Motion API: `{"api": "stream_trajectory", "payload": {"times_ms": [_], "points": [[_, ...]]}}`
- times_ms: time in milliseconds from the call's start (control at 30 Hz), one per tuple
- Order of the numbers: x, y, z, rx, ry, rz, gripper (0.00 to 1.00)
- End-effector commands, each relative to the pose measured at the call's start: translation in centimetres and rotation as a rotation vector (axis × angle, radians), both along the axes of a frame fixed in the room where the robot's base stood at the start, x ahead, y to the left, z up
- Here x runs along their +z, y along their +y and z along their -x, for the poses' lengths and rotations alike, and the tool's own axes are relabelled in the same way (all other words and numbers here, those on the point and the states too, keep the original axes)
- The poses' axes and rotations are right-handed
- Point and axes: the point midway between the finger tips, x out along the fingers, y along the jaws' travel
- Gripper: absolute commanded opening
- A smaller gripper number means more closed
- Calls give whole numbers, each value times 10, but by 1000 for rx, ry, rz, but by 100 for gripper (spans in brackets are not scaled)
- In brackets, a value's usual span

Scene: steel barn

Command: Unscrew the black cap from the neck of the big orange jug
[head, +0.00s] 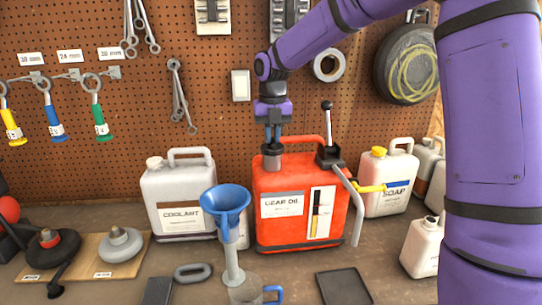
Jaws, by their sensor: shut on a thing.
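The big orange jug (279,232), labelled "GEAR OIL", stands upright on the bench in the middle of the head view. Its dark greyish cap (271,163) sits at the neck on the left of the jug's top. My gripper (272,140) points straight down above the neck and is shut on the cap. The cap's lower edge and the neck are too small to make out, so I cannot tell whether it is seated or raised. A black pump with an upright lever (328,128) is on the jug's top right.
A white coolant jug (177,187) and a blue funnel (225,203) stand left of the orange jug. A white soap jug (385,185) stands right. A clear mug (246,291) and a black tray (343,287) are in front. A pegboard (110,120) rises behind.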

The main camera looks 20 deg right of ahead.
Motion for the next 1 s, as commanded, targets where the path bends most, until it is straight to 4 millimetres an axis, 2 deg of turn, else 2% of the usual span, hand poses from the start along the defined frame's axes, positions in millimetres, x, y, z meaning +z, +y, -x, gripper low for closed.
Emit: {"api": "stream_trajectory", "payload": {"times_ms": [1000], "points": [[25, 0, 0, -5, -2, -1, 0]]}}
